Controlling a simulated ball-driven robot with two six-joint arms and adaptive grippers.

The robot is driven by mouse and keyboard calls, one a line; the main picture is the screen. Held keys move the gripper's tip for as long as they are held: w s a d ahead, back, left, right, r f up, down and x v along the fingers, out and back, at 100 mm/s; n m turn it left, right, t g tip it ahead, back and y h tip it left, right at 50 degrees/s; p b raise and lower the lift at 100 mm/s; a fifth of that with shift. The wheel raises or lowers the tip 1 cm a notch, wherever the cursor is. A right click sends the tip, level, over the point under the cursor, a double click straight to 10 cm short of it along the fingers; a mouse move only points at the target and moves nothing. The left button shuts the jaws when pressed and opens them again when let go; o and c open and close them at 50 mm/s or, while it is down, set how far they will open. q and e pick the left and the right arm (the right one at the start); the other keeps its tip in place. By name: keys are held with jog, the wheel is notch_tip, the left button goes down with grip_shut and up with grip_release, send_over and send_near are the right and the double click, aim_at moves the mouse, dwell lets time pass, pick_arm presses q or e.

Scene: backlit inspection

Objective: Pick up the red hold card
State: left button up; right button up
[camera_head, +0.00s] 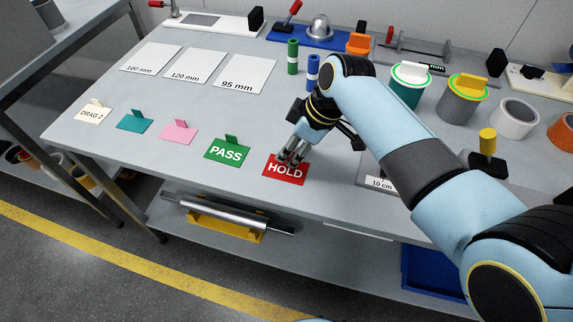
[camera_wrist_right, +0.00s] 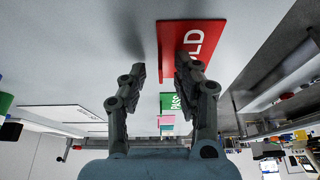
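The red HOLD card (camera_head: 287,171) lies on the grey table near its front edge, and its white lettering shows. In the right wrist view, the red card (camera_wrist_right: 207,62) is ahead, partly behind one finger. My right gripper (camera_head: 291,155) is over the card's far edge in the head view, pointing down at it. In the wrist view, my right gripper (camera_wrist_right: 160,70) has its fingers apart, with grey table and a strip of red between them. My left gripper is out of view.
A green PASS card (camera_head: 227,149) lies just left, then pink (camera_head: 178,132), teal (camera_head: 135,121) and cream (camera_head: 92,111) cards. A grey plate labelled 10 cm (camera_head: 380,184) lies to the right. Green (camera_head: 292,57) and blue (camera_head: 313,72) cylinders stand behind my gripper.

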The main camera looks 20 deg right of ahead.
grip_shut()
jog(key=shift+r, duration=0.1)
